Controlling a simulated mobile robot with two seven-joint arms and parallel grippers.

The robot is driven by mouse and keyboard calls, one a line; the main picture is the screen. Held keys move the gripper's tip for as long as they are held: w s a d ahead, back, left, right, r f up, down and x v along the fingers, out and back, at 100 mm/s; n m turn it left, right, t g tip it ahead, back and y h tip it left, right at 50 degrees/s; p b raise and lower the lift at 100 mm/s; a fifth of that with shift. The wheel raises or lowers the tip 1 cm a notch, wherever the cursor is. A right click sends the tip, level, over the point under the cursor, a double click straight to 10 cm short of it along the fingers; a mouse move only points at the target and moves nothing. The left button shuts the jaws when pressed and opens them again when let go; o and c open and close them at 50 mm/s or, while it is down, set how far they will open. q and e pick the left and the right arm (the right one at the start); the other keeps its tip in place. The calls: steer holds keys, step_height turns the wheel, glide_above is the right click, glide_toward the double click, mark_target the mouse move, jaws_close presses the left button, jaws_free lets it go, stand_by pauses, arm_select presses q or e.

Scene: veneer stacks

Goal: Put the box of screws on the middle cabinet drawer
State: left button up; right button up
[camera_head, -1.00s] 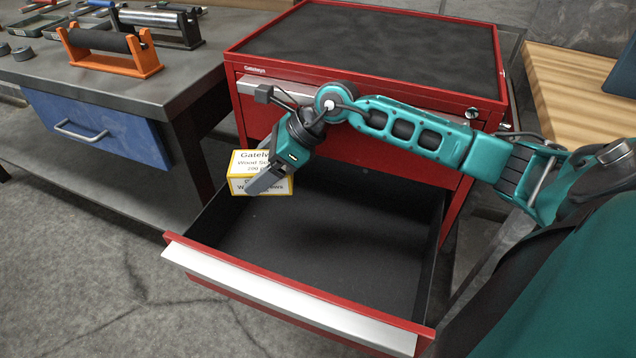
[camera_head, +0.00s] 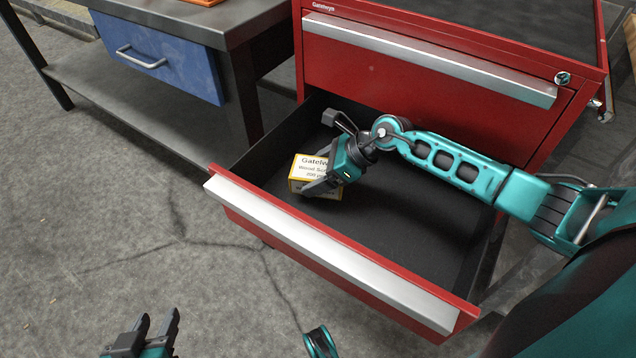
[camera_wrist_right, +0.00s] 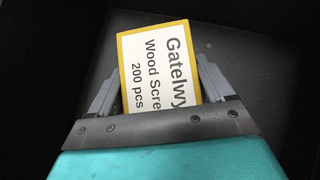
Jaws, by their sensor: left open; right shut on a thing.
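The box of screws (camera_head: 312,164) is white with yellow edges and a "Gatelwyn Wood Screws 200 pcs" label. My right gripper (camera_head: 322,187) is shut on it, and the wrist view shows the box (camera_wrist_right: 158,70) between both fingers (camera_wrist_right: 160,92). The box is inside the outline of the open, dark-lined drawer (camera_head: 410,225), near its left side. I cannot tell whether it touches the drawer floor. The drawer is pulled out from the red cabinet (camera_head: 420,95). My left gripper (camera_head: 152,325) is open and empty at the bottom left, over the floor.
A closed drawer with a silver handle (camera_head: 430,58) is above the open one. A workbench with a blue drawer (camera_head: 165,60) stands to the left. The open drawer's front edge (camera_head: 330,255) sticks out over the concrete floor. The rest of the drawer is empty.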

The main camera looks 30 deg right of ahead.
step_height(320, 180, down, 3)
steer(key=shift+f+b, duration=0.1)
steer(key=shift+b, duration=0.3)
steer(key=o, duration=1.4)
steer(key=shift+f, duration=0.1)
